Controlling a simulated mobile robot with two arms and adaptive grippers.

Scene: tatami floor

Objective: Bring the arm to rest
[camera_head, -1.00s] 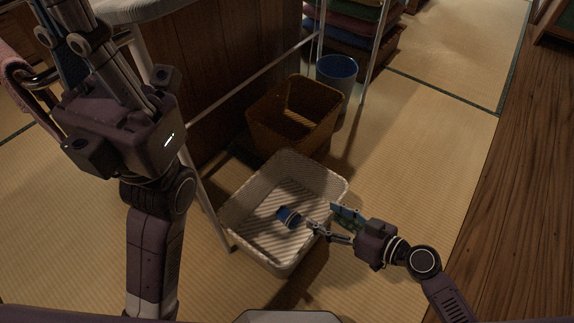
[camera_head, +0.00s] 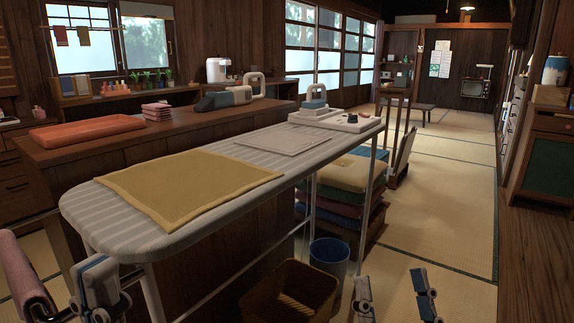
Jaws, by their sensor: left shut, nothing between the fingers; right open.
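My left gripper (camera_head: 100,287) is at the lower left, below the near end of the ironing board. Its fingers are close together, with nothing seen between them. My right gripper (camera_head: 394,290) is at the bottom edge, right of the brown basket. Its two fingers stand wide apart and empty, over the tatami floor. The rest of both arms is mostly cut off by the lower edge of the view.
The striped ironing board (camera_head: 130,231) bears a yellow cloth (camera_head: 188,184). The brown basket (camera_head: 270,290) and a blue bin (camera_head: 329,258) stand below it, near stacked cushions (camera_head: 350,200). A pink roll (camera_head: 25,278) is at far left. Tatami (camera_head: 450,215) is clear at right.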

